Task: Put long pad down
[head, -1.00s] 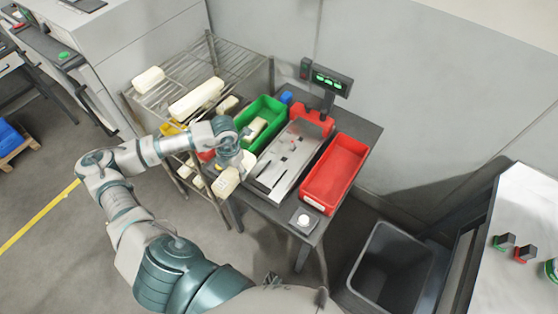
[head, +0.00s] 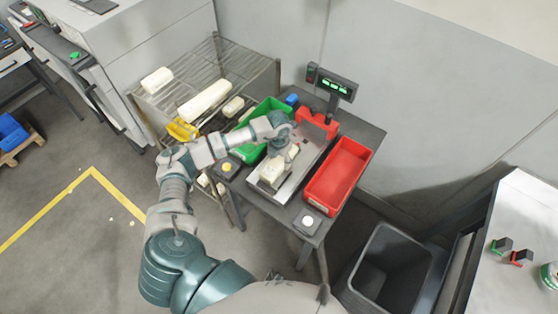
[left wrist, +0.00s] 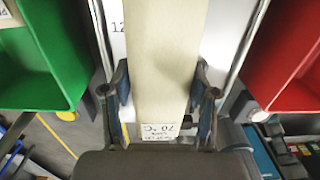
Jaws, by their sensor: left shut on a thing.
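The long cream pad (head: 271,173) is held by my left gripper (head: 284,153) over the metal tray (head: 285,191) on the dark table. In the left wrist view the pad (left wrist: 165,50) runs away from me between the two fingers of the left gripper (left wrist: 162,95), with a printed label at its near end. The metal tray (left wrist: 223,45) shows on both sides of the pad. I cannot tell whether the pad touches the tray. My right gripper is out of view.
A red bin (head: 338,178) stands right of the tray and a green bin (head: 247,151) stands left. A scale display (head: 332,83) is behind. A wire rack (head: 225,70) with other cream pads is at the left. A grey waste bin (head: 392,268) stands on the floor.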

